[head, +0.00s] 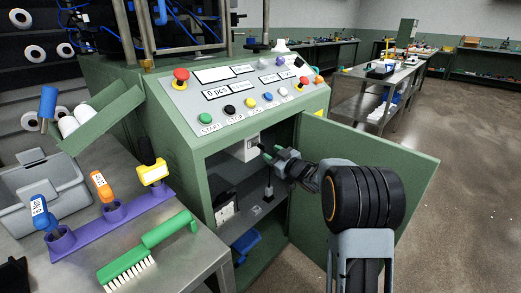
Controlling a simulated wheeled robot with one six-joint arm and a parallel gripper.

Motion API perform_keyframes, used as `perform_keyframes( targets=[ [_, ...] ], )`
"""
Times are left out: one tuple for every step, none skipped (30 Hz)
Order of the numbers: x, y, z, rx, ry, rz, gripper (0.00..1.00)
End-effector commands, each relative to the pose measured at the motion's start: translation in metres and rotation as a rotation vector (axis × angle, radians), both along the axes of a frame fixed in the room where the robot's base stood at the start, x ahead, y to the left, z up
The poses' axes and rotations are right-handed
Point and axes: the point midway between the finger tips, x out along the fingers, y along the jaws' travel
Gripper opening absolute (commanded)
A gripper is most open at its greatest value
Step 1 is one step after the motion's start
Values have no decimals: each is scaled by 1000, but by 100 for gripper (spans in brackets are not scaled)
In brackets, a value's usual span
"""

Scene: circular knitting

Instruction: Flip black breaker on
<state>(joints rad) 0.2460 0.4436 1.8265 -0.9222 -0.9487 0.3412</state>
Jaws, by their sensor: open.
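A pale grey breaker box (243,149) is mounted high inside the open green cabinet (232,165), below the sloped control panel. My gripper (266,153) reaches into the cabinet from the right, with its fingertips at the right side of this box. The jaws look small here and appear empty. The black breaker cannot be made out clearly; the box's right part lies partly behind the gripper. Whether the fingertips touch the box or the breaker, I cannot tell.
The green cabinet door (395,165) stands open to the right, behind my arm. The control panel (243,92) with coloured buttons overhangs the opening. A shelf (245,208) lies below the gripper. A metal table (185,250) with a green brush (150,250) stands at the left.

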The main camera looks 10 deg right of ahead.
Motion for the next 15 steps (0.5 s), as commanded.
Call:
perform_keyframes(
  targets=[
    [10, 6, -2, 0, 0, 3, 44],
    [15, 8, -2, 0, 0, 2, 44],
    [21, 11, -2, 0, 0, 2, 44],
    [26, 14, -2, -1, -1, 2, 44],
    [30, 16, -2, -1, 0, 2, 44],
    [36, 18, -2, -1, -1, 1, 44],
    [40, 20, -2, 0, 0, 1, 44],
    [43, 22, -2, 0, 0, 1, 44],
    [48, 24, -2, 0, 0, 1, 44],
    [51, 26, -1, -1, 0, 1, 44],
    [54, 27, -1, -1, 0, 0, 44],
    [57, 28, -1, -1, 0, 0, 44],
    [59, 29, -1, 0, 1, 0, 44],
    [61, 30, -1, 0, 0, 0, 44],
    [63, 31, 0, 0, 0, 0, 44]
  ],
)
